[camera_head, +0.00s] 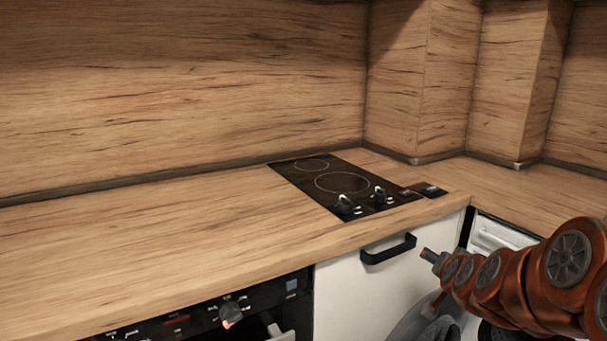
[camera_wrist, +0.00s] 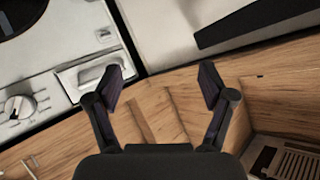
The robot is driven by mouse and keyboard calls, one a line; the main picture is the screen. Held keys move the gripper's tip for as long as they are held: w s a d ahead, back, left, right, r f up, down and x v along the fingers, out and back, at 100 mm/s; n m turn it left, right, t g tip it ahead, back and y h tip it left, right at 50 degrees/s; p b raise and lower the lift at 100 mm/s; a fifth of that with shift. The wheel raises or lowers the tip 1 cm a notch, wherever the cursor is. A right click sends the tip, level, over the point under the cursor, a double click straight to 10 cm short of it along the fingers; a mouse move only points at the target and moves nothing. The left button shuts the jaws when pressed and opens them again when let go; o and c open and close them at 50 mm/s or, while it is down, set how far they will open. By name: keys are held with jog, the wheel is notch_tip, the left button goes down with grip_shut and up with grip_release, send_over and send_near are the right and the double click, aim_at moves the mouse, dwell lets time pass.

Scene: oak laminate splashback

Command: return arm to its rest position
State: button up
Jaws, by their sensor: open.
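My arm (camera_head: 530,280), orange and brown with grey joint caps, reaches in from the right edge in the head view. It is in front of the corner cabinets, near the counter's front edge. In the wrist view my gripper (camera_wrist: 160,82) has its two dark fingers spread wide apart. Nothing is between the fingers; wood-patterned surface shows behind them. In the head view I cannot clearly make out the fingers.
A black cooktop (camera_head: 335,187) with knobs is set in the wooden counter (camera_head: 150,235), which is otherwise clear. Below are an oven (camera_head: 215,315) and a white cabinet with a black handle (camera_head: 388,249). A white appliance with a knob (camera_wrist: 18,107) and drawer (camera_wrist: 90,75) is close to my gripper.

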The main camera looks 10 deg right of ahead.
jog(key=s+a+r+n+g+y+p, duration=0.3)
jog(key=s+a+p, duration=0.25)
jog(key=a, duration=0.45)
jog(key=s+a+r+n+g+y+p, duration=0.3)
jog(key=s+a+p, duration=0.3)
jog(key=a, duration=0.4)
jog(key=s+a+r+n+g+p, duration=0.1)
jog(key=s+r+g+p, duration=0.1)
jog(key=s, duration=0.5)
jog(key=s+a+r+n+g+p, duration=0.1)
jog(key=s+r+g+p, duration=0.1)
jog(key=s, duration=0.6)
jog(key=s+a+r+n+g+h+p, duration=0.1)
jog(key=s+r+g+p, duration=0.2)
jog(key=s, duration=0.5)
jog(key=shift+r+n+p, duration=0.3)
jog(key=shift+r+p, duration=0.5)
jog(key=shift+r, duration=0.05)
